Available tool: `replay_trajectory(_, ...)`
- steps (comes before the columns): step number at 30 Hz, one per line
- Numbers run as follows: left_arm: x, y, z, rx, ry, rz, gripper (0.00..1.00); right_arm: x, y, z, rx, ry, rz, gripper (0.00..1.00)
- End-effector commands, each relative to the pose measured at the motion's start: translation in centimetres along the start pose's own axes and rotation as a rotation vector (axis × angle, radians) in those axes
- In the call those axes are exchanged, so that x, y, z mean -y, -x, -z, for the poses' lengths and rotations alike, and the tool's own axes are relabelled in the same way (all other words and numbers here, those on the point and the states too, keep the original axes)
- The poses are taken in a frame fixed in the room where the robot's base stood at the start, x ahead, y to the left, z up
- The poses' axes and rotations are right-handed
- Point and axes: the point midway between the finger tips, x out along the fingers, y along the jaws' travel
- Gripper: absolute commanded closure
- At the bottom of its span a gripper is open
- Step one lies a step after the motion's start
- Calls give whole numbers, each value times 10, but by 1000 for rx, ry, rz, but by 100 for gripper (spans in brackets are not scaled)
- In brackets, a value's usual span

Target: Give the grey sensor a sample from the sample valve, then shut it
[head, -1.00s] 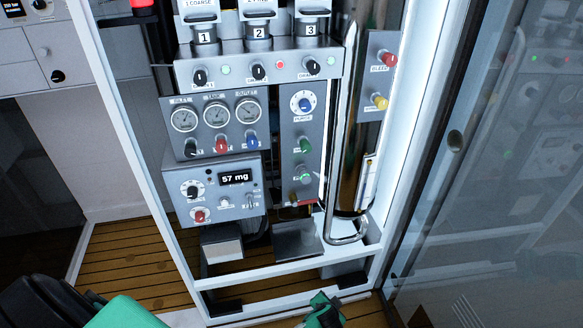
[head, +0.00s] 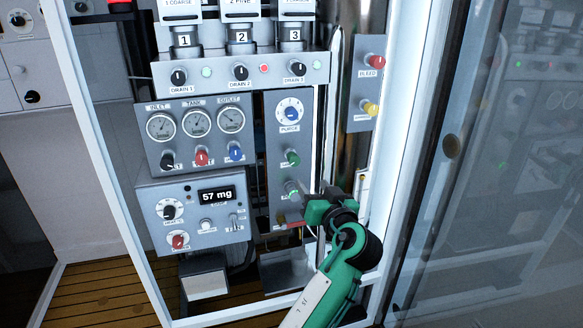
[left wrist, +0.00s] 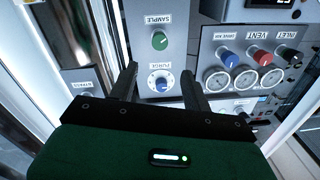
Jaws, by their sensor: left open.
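The sample valve is a green knob (head: 292,157) on a narrow grey panel, below the blue purge knob (head: 289,112). In the left wrist view, turned upside down, the SAMPLE label sits just above the green knob (left wrist: 159,41). The grey sensor (head: 190,212) is a box at the lower left with a display reading 57 mg. My left gripper (head: 309,193) is open and empty, just right of the panel's lower part. In the left wrist view its fingers (left wrist: 158,70) stand apart, with the purge knob seen between them. My right gripper is not in view.
A second green knob (head: 291,187) sits below the sample valve, close to my left fingers. A gauge panel (head: 147,145) is to the left. A shiny vertical pipe (head: 355,150) and a panel with red and yellow knobs (head: 362,90) are on the right. A glass door (head: 500,190) stands at far right.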

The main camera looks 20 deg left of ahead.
Motion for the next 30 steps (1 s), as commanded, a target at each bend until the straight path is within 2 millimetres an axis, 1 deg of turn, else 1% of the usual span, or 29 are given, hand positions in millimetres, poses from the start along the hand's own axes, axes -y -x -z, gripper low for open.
replay_trajectory(5, 1, -33, 1, -2, -4, 3, 51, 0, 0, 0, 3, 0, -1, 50)
replay_trajectory(12, 0, -85, 0, -1, -5, 1, 51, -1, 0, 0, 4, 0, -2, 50)
replay_trajectory(15, 1, -103, 0, 1, -4, 2, 51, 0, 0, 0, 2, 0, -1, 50)
replay_trajectory(18, 0, -116, 0, 0, -5, 0, 51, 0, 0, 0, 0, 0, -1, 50)
replay_trajectory(21, 0, -124, -1, 0, -4, -1, 51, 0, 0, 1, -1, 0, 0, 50)
replay_trajectory(25, 0, -128, -1, 2, -3, -1, 51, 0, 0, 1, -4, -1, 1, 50)
replay_trajectory(30, 0, -129, -1, 2, -2, -1, 51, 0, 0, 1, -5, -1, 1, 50)
